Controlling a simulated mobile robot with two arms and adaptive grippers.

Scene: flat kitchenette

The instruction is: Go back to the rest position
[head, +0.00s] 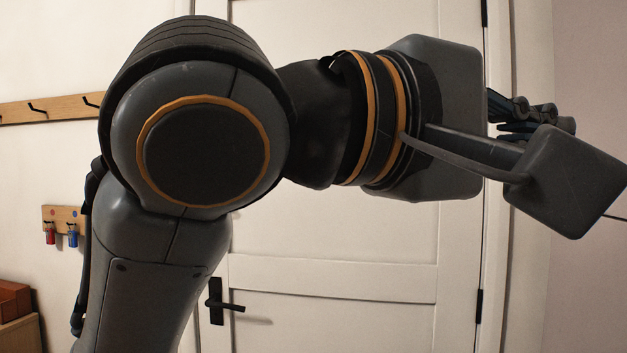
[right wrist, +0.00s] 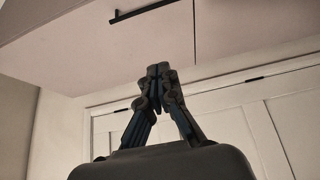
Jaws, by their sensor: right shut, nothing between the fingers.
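My right arm fills the middle of the head view, bent at a large dark grey joint with orange rings. Its gripper (head: 560,120) points to the right, partly hidden behind the grey camera box on its bracket. In the right wrist view the right gripper (right wrist: 159,72) is shut, with its dark fingers meeting at the tips and nothing between them. It is in the air, clear of any surface that I can make out. My left gripper does not show in either view.
A white panelled door (head: 335,275) with a black handle (head: 224,306) stands behind my arm. Wooden hook rail (head: 60,107), small key rack (head: 63,222) and reddish-brown box (head: 14,300) are at left. The wrist view shows a pale surface with a black handle (right wrist: 145,11).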

